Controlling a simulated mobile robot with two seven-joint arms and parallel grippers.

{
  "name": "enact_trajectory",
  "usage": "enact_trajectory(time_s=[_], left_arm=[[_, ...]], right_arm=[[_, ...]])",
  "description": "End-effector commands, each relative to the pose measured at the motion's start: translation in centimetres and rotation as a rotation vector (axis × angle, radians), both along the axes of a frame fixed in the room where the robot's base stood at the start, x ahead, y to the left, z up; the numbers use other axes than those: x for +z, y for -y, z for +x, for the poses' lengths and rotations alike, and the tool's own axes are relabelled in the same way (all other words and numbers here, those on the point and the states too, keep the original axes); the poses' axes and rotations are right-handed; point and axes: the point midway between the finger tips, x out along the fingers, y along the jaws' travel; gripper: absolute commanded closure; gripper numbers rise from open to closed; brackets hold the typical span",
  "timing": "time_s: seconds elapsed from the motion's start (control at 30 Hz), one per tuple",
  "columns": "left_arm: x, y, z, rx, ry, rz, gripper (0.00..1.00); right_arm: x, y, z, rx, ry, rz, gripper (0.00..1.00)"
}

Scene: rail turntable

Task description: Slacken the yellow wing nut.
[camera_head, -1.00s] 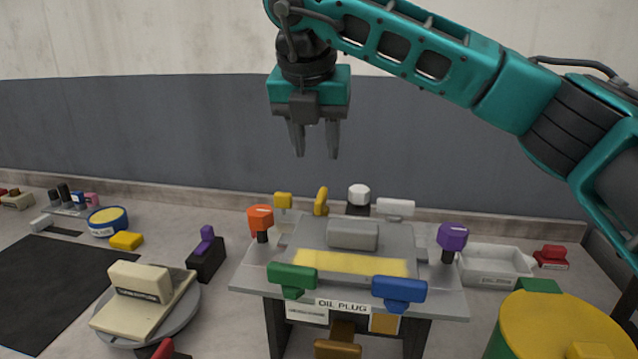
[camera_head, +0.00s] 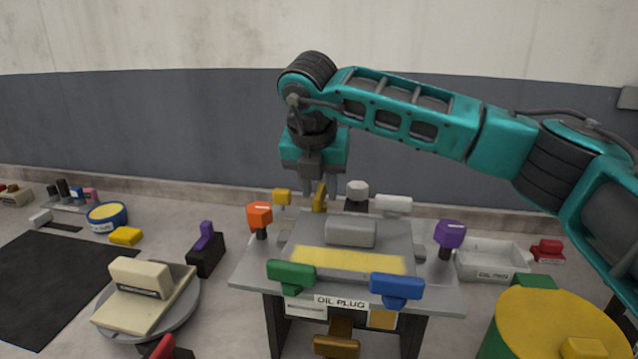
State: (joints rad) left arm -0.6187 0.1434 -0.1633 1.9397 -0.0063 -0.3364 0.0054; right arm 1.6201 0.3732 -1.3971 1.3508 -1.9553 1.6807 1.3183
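Two yellow pieces stand at the back of the grey fixture (camera_head: 440,295). One is a narrow yellow wing nut (camera_head: 319,200), seen nearly edge-on. The other is a blockier yellow knob (camera_head: 282,197) just to its left. I cannot tell for sure which one the task names. My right gripper (camera_head: 319,192) points down at the back of the fixture, its fingers apart. Its fingertips are at the top of the narrow wing nut in the picture; I cannot tell whether they touch it. My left gripper is not in view.
Orange (camera_head: 260,215), white (camera_head: 357,191), purple (camera_head: 449,234), green (camera_head: 291,275) and blue (camera_head: 397,287) knobs crowd the fixture. A grey tray (camera_head: 490,262) stands to the right. A round turntable (camera_head: 190,300) with a beige block is at the left.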

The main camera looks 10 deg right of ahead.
Motion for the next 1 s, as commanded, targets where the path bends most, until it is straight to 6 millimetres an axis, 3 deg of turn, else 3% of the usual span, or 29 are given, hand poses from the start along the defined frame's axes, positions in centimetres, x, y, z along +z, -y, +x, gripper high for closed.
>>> enact_trajectory(time_s=[0.37, 0.77, 1.0], left_arm=[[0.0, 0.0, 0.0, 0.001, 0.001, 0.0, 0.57], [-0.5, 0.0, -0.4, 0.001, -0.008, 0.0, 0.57], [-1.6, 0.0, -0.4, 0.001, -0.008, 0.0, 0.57]], right_arm=[[0.1, 0.0, 0.0, 0.0, 0.0, 0.0, 1.0], [0.0, 0.0, 0.0, 0.023, 0.0, 0.001, 1.0], [-0.2, 0.1, 0.0, 0.14, 0.001, 0.003, 1.0]])
